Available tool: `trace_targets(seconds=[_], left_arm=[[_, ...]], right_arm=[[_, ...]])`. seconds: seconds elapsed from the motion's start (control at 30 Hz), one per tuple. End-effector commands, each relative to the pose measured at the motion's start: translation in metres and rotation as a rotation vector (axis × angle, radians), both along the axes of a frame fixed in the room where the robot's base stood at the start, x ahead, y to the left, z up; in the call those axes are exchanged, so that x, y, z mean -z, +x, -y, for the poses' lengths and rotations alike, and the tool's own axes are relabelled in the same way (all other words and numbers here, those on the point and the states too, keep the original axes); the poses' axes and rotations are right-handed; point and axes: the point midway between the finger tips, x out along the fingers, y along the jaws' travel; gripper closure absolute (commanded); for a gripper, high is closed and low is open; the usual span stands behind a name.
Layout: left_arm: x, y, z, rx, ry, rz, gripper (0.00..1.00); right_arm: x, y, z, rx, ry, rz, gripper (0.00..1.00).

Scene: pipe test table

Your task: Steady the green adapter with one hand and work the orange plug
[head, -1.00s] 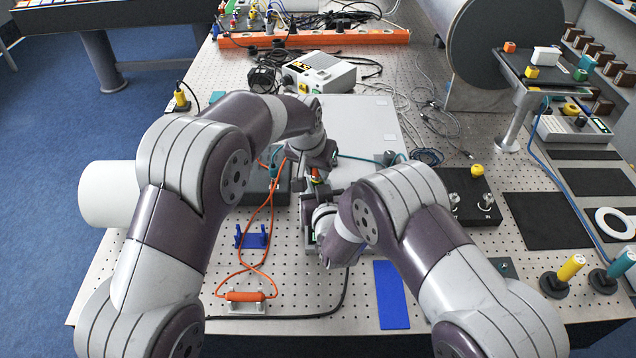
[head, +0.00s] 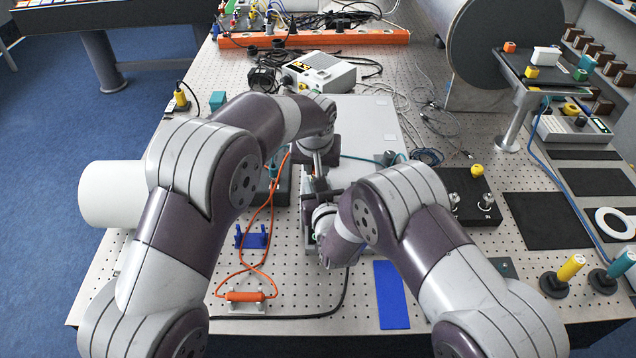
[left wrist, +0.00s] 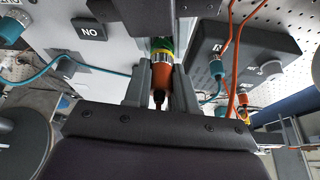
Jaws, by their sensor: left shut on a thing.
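The orange plug (left wrist: 161,76) sits between the two fingers of my left gripper (left wrist: 161,88) in the left wrist view, with a finger against each side. The green adapter (left wrist: 160,44) shows just beyond the plug, in line with it; the plug's front end meets it, but how deep it sits cannot be seen. In the head view my left gripper (head: 318,182) points down over the middle of the table, and its fingertips are mostly hidden. My right gripper (head: 324,206) is close in front of it; its fingers and what they hold are hidden.
An orange cable (head: 268,222) loops left of the grippers to an orange cylinder (head: 245,296). A blue bracket (head: 252,238) and a blue strip (head: 391,294) lie nearby. A black box with connectors (left wrist: 240,55) stands beside the plug. A grey panel (head: 350,115) lies behind.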

Motion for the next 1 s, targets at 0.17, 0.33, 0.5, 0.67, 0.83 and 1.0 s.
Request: trace_targets(seconds=[0.17, 0.33, 0.5, 0.67, 0.83, 1.0], left_arm=[[-0.008, 0.000, 0.000, 0.000, -0.001, 0.001, 1.00], [-0.014, 0.000, 0.000, -0.001, -0.001, 0.001, 1.00], [-0.021, 0.000, 0.000, -0.001, -0.001, 0.000, 1.00], [-0.022, 0.000, 0.000, 0.000, -0.001, -0.001, 1.00], [-0.022, 0.000, 0.000, 0.000, -0.001, 0.000, 1.00], [-0.033, 0.000, 0.000, 0.000, -0.001, 0.001, 1.00]], right_arm=[[0.001, 0.000, 0.000, 0.000, 0.000, -0.002, 1.00], [0.001, 0.000, 0.000, 0.000, 0.000, -0.002, 1.00], [0.001, 0.000, 0.000, 0.000, 0.000, -0.002, 1.00], [0.001, 0.000, 0.000, 0.000, 0.000, -0.002, 1.00], [0.001, 0.000, 0.000, 0.000, 0.000, -0.002, 1.00], [0.001, 0.000, 0.000, 0.000, 0.000, -0.002, 1.00]])
